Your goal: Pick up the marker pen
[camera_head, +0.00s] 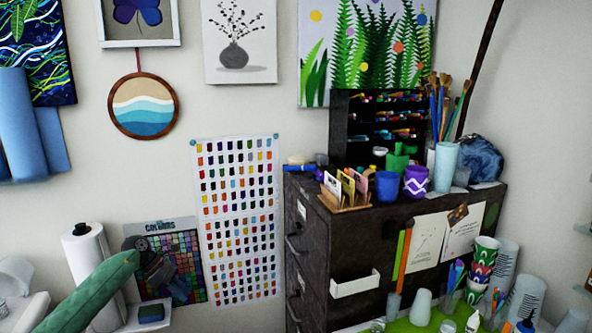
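A small blue stick that looks like a marker pen (299,168) lies at the left edge of the dark cabinet's top, in front of a pale round item. It is too small to identify for sure. My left gripper (168,280) is dark, at the end of my green arm, in front of the colour chart at lower left. It is apart from the blue stick, well below and to the left of it. Nothing can be made out in its fingers, and their opening is unclear. My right gripper is out of view.
The dark cabinet (310,230) carries a card holder (345,190), a blue cup (386,187), a purple cup (416,181) and a brush holder. A paper towel roll (92,250) stands at left. Cups crowd the green surface (400,326) at lower right.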

